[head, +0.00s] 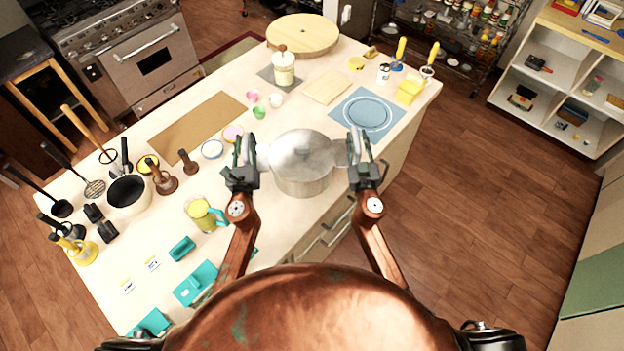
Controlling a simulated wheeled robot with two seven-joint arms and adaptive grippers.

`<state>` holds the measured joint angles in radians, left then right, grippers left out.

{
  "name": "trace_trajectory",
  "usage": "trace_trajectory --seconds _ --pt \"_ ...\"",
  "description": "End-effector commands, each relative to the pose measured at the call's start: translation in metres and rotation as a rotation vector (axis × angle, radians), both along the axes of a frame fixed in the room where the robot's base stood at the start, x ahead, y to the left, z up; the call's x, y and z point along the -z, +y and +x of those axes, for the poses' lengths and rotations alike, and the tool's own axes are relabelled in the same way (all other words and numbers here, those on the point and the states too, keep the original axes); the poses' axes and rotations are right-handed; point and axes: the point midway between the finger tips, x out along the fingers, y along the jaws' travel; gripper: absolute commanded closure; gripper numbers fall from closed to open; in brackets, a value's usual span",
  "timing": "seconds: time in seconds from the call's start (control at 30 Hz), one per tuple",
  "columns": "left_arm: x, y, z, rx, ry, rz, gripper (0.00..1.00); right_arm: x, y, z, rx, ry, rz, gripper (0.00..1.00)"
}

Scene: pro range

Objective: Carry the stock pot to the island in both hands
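The stock pot (302,180) is a silver metal pot with a domed lid. It is upright over the near right part of the island top (300,95), between my two grippers. Whether its base touches the top is hard to tell. My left gripper (245,150) is at the pot's left side, its fingers pointing away from me with a gap between them. My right gripper (361,146) is at the pot's right side, close to the handle area, its fingers also apart. The handles are mostly hidden by the fingers.
A yellow-and-teal mug (205,214) and a wooden pestle-like tool (187,161) stand left of the pot. A blue mat with a plate (367,113) and a cutting board (326,87) lie beyond it. Wood floor is free at right.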

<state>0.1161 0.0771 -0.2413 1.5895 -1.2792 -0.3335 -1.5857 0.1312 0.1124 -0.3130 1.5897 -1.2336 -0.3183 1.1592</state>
Motion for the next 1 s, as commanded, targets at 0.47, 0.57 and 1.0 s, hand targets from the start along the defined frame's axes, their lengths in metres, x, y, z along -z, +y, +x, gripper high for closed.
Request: trace_trajectory --seconds 0.47,0.57,1.0 --pt "0.001 -0.003 -0.007 0.005 0.000 -0.001 0.66 -0.001 0.001 0.000 -0.001 -0.002 0.002 0.65" --pt "0.002 -0.004 -0.021 0.005 0.001 -0.001 0.66 -0.001 0.001 0.000 -0.001 -0.002 0.002 0.65" --pt "0.003 -0.007 -0.106 0.004 0.001 0.000 0.66 -0.001 0.001 0.000 -0.001 -0.002 0.002 0.65"
